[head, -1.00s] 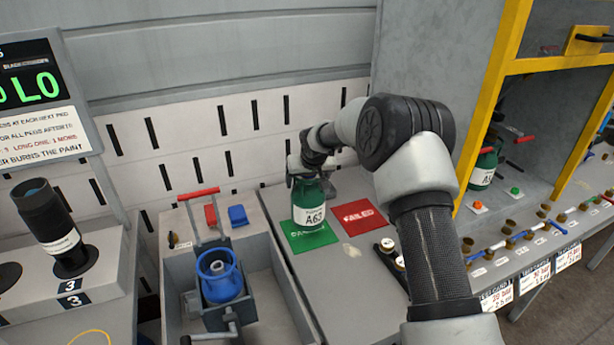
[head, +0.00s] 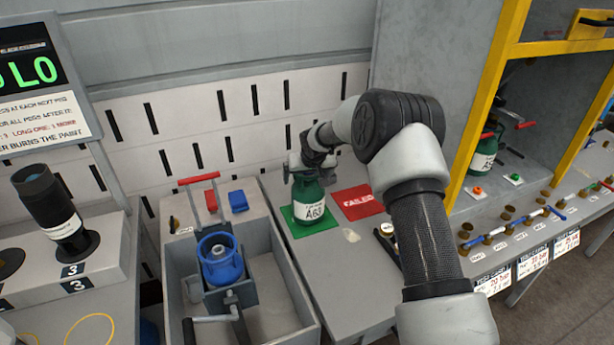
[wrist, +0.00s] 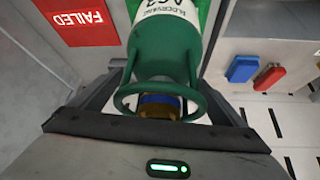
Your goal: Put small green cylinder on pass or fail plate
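The small green cylinder (head: 309,207), with a white A63 label, stands upright on the green pass plate (head: 331,222) in the head view. The red plate marked FAILED (head: 356,203) lies just right of it and is empty. My gripper (head: 306,177) is at the top of the cylinder. In the wrist view, the cylinder's collar ring and brass valve (wrist: 160,106) are between my spread fingers (wrist: 170,20). Green shows between the right finger and the cylinder body, so the gripper looks open around it. The left finger's contact is hard to judge.
Left of the plates is a grey bin with a blue cylinder (head: 220,262) in a holder, and red and blue switches (head: 238,202) behind it. Another green cylinder (head: 484,155) stands in the yellow-framed cabinet at right. Brass fittings (head: 497,232) line the right bench.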

